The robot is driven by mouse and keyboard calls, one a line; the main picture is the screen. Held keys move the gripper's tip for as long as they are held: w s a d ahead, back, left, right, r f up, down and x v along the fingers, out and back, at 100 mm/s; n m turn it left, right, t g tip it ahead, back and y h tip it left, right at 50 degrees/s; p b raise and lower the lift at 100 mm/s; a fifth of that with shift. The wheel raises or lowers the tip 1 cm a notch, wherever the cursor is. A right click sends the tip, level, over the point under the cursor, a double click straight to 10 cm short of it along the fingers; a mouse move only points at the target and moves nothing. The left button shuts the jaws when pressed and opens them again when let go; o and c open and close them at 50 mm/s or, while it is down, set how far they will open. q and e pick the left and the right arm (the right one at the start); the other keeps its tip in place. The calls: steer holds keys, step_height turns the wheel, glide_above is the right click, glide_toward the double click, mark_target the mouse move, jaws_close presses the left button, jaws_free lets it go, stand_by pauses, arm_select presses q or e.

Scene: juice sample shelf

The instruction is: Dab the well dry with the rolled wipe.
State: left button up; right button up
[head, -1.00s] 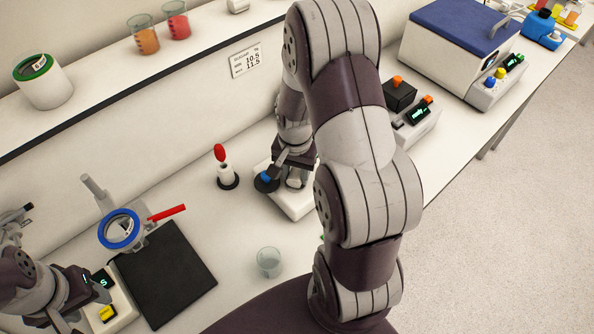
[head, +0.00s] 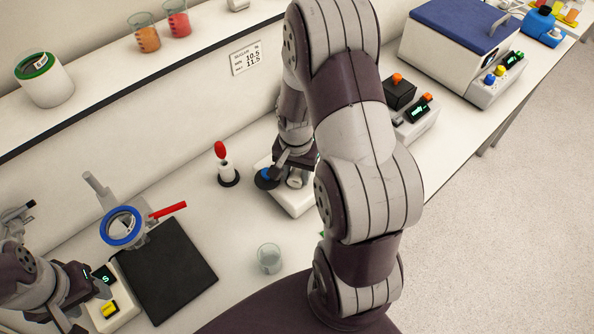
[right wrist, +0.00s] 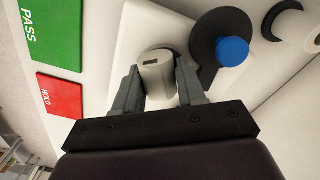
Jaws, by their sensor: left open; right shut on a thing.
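My right gripper (right wrist: 157,78) is shut on a pale, short cylinder (right wrist: 155,75), which looks like the rolled wipe, with a small dark slot mark on its face. In the head view this gripper (head: 296,163) is over a white instrument (head: 290,205), partly hidden behind my arm. Beside the held roll is a dark round lid (right wrist: 212,40) with a blue knob (right wrist: 233,51). The well is not visible; the roll and fingers cover that area. My left gripper (head: 88,284) is open and empty at the lower left.
A red-tipped white bottle (head: 224,165) stands left of the instrument. A clear beaker (head: 269,259) and black mat (head: 165,275) are nearer. Green PASS (right wrist: 52,27) and red HOLD (right wrist: 60,95) pads lie beside the instrument. A blue-ringed holder (head: 122,226) stands near the left gripper.

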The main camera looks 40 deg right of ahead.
mark_target(296, 171)
stand_by(0.3)
step_height(296, 171, up, 8)
steer(key=p, duration=0.7)
steer(key=shift+w+p, duration=0.15)
steer(key=shift+p, duration=0.2)
steer(key=shift+f, duration=0.1)
